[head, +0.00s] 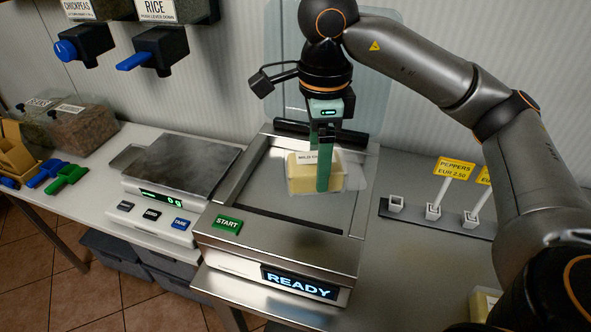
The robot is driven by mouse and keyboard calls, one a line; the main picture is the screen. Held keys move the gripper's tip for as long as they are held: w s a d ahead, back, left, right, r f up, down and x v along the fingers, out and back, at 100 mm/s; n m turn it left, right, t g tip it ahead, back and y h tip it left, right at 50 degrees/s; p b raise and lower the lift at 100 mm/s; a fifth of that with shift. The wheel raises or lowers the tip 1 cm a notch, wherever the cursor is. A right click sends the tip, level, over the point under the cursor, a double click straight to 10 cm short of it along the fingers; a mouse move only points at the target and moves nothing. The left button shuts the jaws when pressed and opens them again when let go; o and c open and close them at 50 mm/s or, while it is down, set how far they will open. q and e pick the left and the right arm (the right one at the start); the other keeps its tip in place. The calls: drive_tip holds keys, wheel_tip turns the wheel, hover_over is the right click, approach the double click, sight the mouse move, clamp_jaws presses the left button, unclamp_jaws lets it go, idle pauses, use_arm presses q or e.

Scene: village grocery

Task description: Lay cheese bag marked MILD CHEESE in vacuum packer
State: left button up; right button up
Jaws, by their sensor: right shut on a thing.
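My right gripper (325,165) points down and is shut on the cheese bag (302,176), a clear bag with a yellow block and a white label partly reading MILD. The green fingers cover part of the label. The bag is over the chamber of the vacuum packer (275,256); I cannot tell whether it touches the chamber floor. The packer's clear lid (375,65) stands raised at the back, and its display reads READY. A green START button (227,224) is on its front left. My left gripper is not in view.
A scale (160,217) reading 0 g stands left of the packer. Price tag holders (433,212) stand at the right, with a PEPPERS tag. Dispensers (160,50) hang at the upper left. Scoops (65,178) and bins (85,130) are at far left. Another yellow block (484,303) shows at the lower right.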

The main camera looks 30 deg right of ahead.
drive_tip(key=w+d+f, duration=0.1)
drive_tip(key=w+f, duration=0.1)
drive_tip(key=w, duration=0.1)
drive_tip(key=w+f, duration=0.2)
drive_tip(key=w, duration=0.1)
drive_tip(key=w+d+f, duration=0.1)
drive_tip(key=w+f, duration=0.2)
drive_tip(key=shift+w+d, duration=0.15)
drive_tip(key=shift+d, duration=0.15)
drive_tip(key=shift+w+d+f, duration=0.1)
drive_tip(key=shift+w+f, duration=0.25)
drive_tip(key=shift+f, duration=0.1)
drive_tip(key=f, duration=0.2)
drive_tip(key=f+p, duration=0.1)
drive_tip(key=shift+w+d+f, duration=0.1)
drive_tip(key=shift+w, duration=0.2)
drive_tip(key=shift+f, duration=0.25)
drive_tip(key=shift+f, duration=0.2)
drive_tip(key=o, duration=1.4)
